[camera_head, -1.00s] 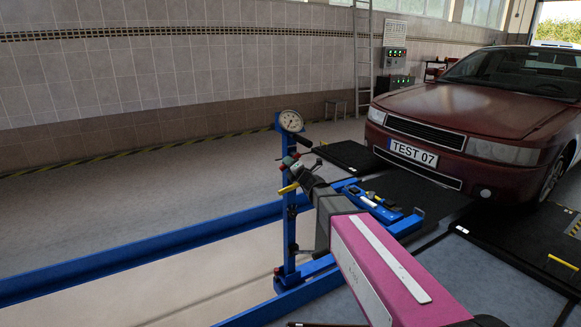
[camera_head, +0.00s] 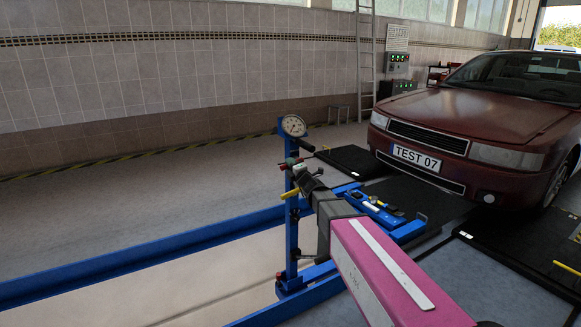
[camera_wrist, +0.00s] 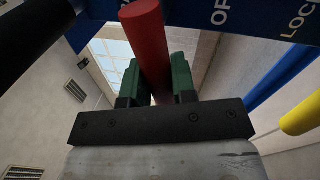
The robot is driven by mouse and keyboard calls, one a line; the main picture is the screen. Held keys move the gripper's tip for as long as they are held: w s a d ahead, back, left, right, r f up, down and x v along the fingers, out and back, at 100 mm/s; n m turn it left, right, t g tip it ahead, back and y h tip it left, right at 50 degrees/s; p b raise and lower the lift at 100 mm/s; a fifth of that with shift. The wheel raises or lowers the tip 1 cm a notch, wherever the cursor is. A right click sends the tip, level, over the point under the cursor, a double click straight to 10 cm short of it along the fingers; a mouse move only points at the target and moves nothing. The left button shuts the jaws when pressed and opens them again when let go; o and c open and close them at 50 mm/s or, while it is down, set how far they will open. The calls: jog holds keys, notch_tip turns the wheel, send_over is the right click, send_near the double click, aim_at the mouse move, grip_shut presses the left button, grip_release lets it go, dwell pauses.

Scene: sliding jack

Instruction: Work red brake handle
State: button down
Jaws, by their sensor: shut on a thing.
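The red brake handle (camera_wrist: 146,25) is a round red bar between the green fingers of my gripper (camera_wrist: 156,72) in the wrist view. The fingers are shut on it, one on each side. In the head view the red handle (camera_head: 287,164) shows small on the blue post, and my gripper (camera_head: 298,172) is beside it. The blue lettered panel (camera_wrist: 200,12) is behind the handle in the wrist view. Part of the handle is hidden by the gripper.
A yellow handle (camera_wrist: 303,117) is close on the right in the wrist view; it also shows below my gripper in the head view (camera_head: 289,194). A round gauge (camera_head: 294,126) tops the post. A dark red car (camera_head: 470,125) stands to the right. Blue rails (camera_head: 130,268) run left.

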jog(key=c, duration=0.9)
grip_release()
jog(key=shift+c, duration=0.2)
jog(key=v, duration=1.1)
jog(key=shift+r, duration=0.1)
